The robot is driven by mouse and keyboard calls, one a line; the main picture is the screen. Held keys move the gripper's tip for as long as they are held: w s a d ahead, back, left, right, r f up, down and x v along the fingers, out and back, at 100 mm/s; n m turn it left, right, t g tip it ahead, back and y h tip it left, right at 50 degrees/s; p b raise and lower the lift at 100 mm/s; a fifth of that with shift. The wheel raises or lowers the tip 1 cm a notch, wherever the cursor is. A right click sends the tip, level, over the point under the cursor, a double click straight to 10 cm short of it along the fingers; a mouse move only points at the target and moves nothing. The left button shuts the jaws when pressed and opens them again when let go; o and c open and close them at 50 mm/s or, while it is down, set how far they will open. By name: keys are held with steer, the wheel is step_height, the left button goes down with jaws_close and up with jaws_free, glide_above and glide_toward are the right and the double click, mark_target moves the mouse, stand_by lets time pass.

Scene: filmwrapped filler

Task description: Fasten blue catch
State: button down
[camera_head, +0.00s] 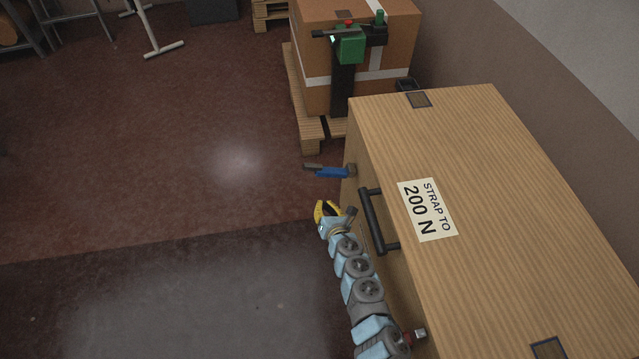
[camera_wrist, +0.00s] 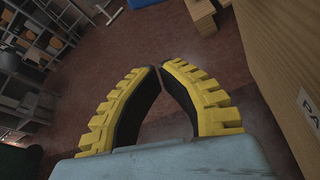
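The blue catch (camera_head: 332,172) sticks out to the left from the near upper side of a large wooden crate (camera_head: 500,190). A small grey-brown part shows at its outer end. My gripper (camera_head: 326,205), with yellow ribbed fingers, is beside the same crate side, below the catch in the picture and apart from it. In the wrist view my gripper (camera_wrist: 157,68) has its fingertips close together with a narrow gap, and nothing is between them. A blue patch (camera_wrist: 143,3) at the top edge there is cut off; I cannot tell what it is.
A black handle (camera_head: 375,222) stands out from the crate side, close to my gripper. A cardboard box (camera_head: 405,40) with a green strapping tool (camera_head: 350,46) stands on a pallet (camera_head: 304,118) behind.

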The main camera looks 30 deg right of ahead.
mark_target(332, 173)
steer(key=shift+w+f, duration=0.15)
steer(key=shift+f, duration=0.05)
stand_by(0.4)
steer(key=shift+b+x, duration=2.55)
steer(key=shift+x, duration=2.3)
steer(key=shift+s+d+r+p, duration=0.1)
steer(key=shift+d+r+p, duration=0.15)
steer(key=shift+r, duration=0.4)
steer(key=shift+s+d+r+p, duration=0.15)
steer(key=shift+r+p, duration=0.25)
steer(key=shift+r, duration=0.2)
steer(key=shift+d+r+p, duration=0.2)
steer(key=shift+r+p, duration=0.1)
steer(key=shift+r, duration=0.35)
